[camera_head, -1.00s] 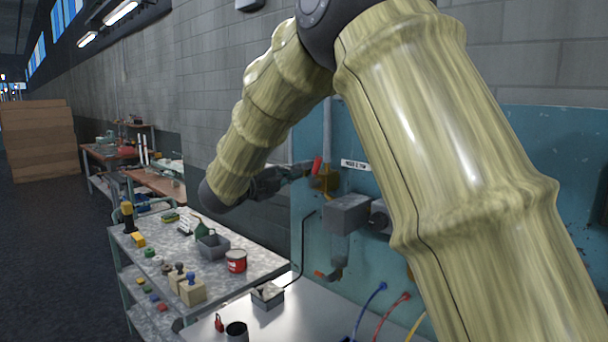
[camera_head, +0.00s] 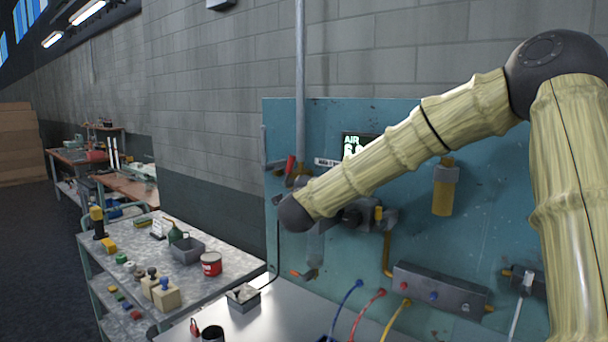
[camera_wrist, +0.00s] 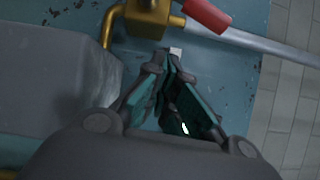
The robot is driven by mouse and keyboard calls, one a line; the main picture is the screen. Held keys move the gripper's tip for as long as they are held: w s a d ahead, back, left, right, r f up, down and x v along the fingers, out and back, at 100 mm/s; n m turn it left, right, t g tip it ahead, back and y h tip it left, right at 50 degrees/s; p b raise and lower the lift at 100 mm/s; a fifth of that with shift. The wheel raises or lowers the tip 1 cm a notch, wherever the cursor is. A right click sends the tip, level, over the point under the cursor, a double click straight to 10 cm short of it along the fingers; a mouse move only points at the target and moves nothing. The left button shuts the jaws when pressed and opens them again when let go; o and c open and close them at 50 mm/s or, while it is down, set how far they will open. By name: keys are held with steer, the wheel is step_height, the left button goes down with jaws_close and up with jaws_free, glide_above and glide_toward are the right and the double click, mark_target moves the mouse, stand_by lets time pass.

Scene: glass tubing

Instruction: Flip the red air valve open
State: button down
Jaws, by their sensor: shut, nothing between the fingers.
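The red handle of the air valve (camera_head: 290,165) stands close to upright on the blue panel, beside the arm. In the wrist view the red handle (camera_wrist: 207,14) is at the top edge, partly cut off, next to the brass valve body (camera_wrist: 150,18) and a grey pipe. My gripper (camera_wrist: 172,55) is shut and empty, its fingertips just below the brass body and apart from the red handle in the picture. Whether the tips touch the brass cannot be told. In the head view my forearm and wrist hide most of the gripper.
The blue panel (camera_head: 500,200) carries a lit AIR display (camera_head: 352,146), partly hidden by my arm, a yellow filter bowl (camera_head: 443,190) and a grey manifold (camera_head: 440,287) with hoses. A grey box (camera_wrist: 50,80) is left of the gripper. A cluttered bench (camera_head: 137,240) stands at left.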

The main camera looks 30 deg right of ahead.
steer(key=shift+s+d+f+n+t+y, duration=0.6)
steer(key=shift+s+d+f+t+y, duration=0.1)
steer(key=shift+s+t+y, duration=0.25)
steer(key=shift+s+f+n+t+y, duration=0.25)
steer(key=shift+s+n+t+y, duration=0.1)
steer(key=shift+s+y, duration=0.15)
steer(key=shift+s+n+t+y, duration=0.95)
steer(key=shift+s+t+y, duration=0.65)
steer(key=shift+s+y, duration=0.65)
steer(key=p+x, duration=0.1)
steer(key=x, duration=0.1)
steer(key=p+x, duration=0.1)
steer(key=x, duration=0.2)
steer(key=p+x, duration=0.1)
steer(key=x, duration=0.2)
steer(key=shift+w+a+r, duration=0.1)
steer(key=shift+a+r, duration=0.05)
steer(key=shift+r, duration=0.25)
steer(key=w, duration=0.1)
steer(key=w+a+p, duration=0.1)
steer(key=shift+w+a+r, duration=0.2)
steer(key=shift+w+r, duration=0.05)
steer(key=shift+r, duration=0.15)
steer(key=shift+w+a+r+p, duration=0.15)
steer(key=shift+w+a+p, duration=0.25)
steer(key=shift+w+p, duration=0.1)
